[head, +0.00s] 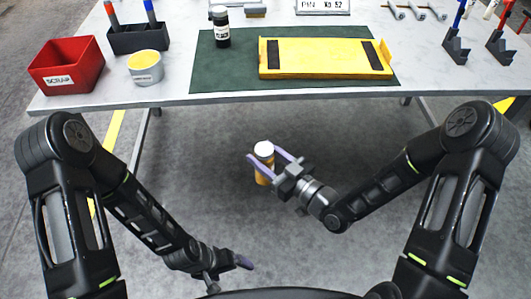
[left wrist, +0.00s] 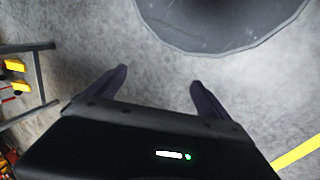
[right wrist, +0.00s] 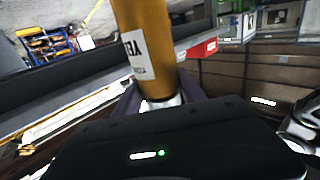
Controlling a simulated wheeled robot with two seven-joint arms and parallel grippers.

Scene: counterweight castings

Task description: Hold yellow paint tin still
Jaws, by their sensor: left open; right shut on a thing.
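The yellow paint tin (head: 262,179) is a narrow amber-yellow cylinder with a white cap. My right gripper (head: 265,157) is shut on it and holds it upright in the air, in front of the table. In the right wrist view the tin (right wrist: 143,30) stands between the fingers, with a white label only partly readable. My left gripper (head: 243,262) is open and empty, low and to the left of the tin. The left wrist view shows its two fingers (left wrist: 159,77) spread, with nothing between them but grey floor behind.
The table (head: 165,98) carries a red scrap bin (head: 67,67), a grey tub with yellow contents (head: 145,67), a black holder (head: 138,38), a dark jar (head: 221,27) and a yellow tray (head: 320,58) on a green mat (head: 210,73). Black stands (head: 456,48) are at right. Space before the table is free.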

